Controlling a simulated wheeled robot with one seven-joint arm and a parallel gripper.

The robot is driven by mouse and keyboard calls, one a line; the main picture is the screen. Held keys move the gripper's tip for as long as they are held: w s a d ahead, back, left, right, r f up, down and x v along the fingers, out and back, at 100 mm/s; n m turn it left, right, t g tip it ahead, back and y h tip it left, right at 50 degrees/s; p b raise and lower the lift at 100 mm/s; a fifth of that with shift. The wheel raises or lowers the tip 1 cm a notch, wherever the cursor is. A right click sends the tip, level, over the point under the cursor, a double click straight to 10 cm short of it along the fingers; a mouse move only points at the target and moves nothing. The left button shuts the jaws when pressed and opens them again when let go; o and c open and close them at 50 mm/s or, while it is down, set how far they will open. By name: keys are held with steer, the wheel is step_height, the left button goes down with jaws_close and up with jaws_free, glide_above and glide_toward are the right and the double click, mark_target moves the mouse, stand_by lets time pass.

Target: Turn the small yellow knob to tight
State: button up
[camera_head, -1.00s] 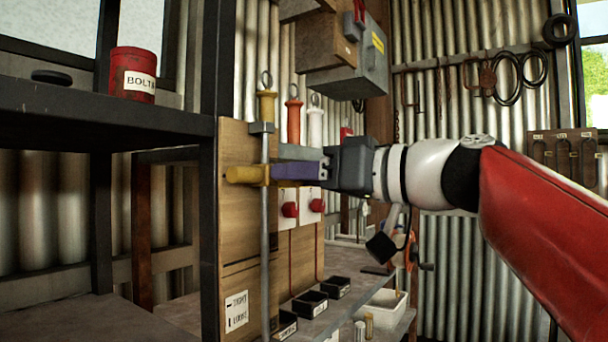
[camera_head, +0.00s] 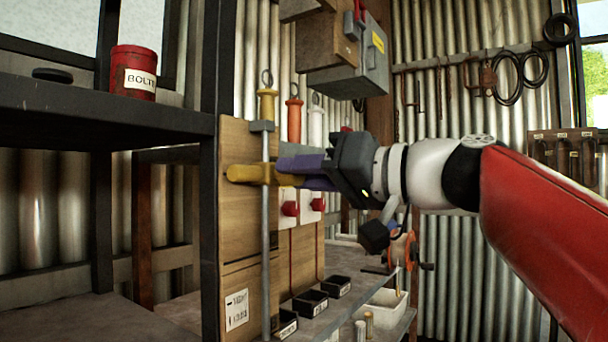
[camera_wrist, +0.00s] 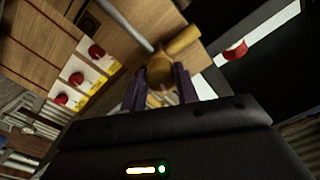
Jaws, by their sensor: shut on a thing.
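The yellow knob (camera_head: 246,174) sits on the wooden panel, beside a grey vertical rod, with its bar pointing to the left. In the wrist view the knob (camera_wrist: 174,58) shows between the fingertips. My gripper (camera_head: 292,173) has purple fingers and is shut on the knob from the right. My gripper (camera_wrist: 160,82) covers part of the knob in the wrist view. A label with "tight" and "loose" style lines (camera_head: 237,310) is low on the panel; its text is blurred.
Red knobs on white plates (camera_head: 290,208) are just right of the panel. A dark shelf (camera_head: 100,115) bears a red bolts tin (camera_head: 134,73) at left. Black bins (camera_head: 310,303) and a white tray (camera_head: 385,312) stand below. A grey box (camera_head: 365,65) hangs above.

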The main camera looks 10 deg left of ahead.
steer(key=shift+m+t+p, duration=0.3)
steer(key=shift+m+p, duration=1.05)
steer(key=shift+m, duration=5.75)
steer(key=o, duration=1)
steer(key=b+v, duration=0.1)
steer(key=v, duration=0.7)
